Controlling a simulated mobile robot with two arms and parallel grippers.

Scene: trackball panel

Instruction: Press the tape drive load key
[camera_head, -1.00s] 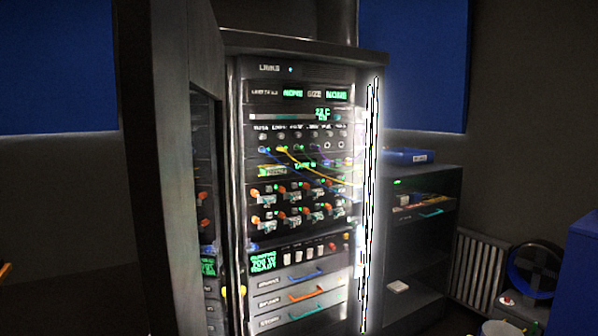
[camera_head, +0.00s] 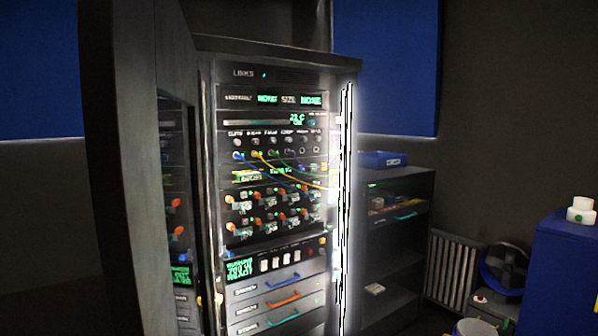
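A tall dark rack cabinet (camera_head: 345,69) stands in the middle with its door (camera_head: 130,180) swung open to the left. Its panel has small green displays, a row of jacks with blue and yellow cables, and rows of orange-tipped levers (camera_head: 232,227). Below these is a strip with a green text screen (camera_head: 237,269), several white keys (camera_head: 276,263) and a red button (camera_head: 310,252). The labels are too small and blurred to tell which key is the tape drive load key. Neither of my grippers is in view.
Drawers with blue, orange and green handles (camera_head: 283,301) sit below the keys. A dark shelf unit (camera_head: 420,185) holding a blue box (camera_head: 383,160) stands right of the rack. A radiator (camera_head: 452,268), a wheel-like reel (camera_head: 503,270) and a blue cabinet (camera_head: 560,265) are further right.

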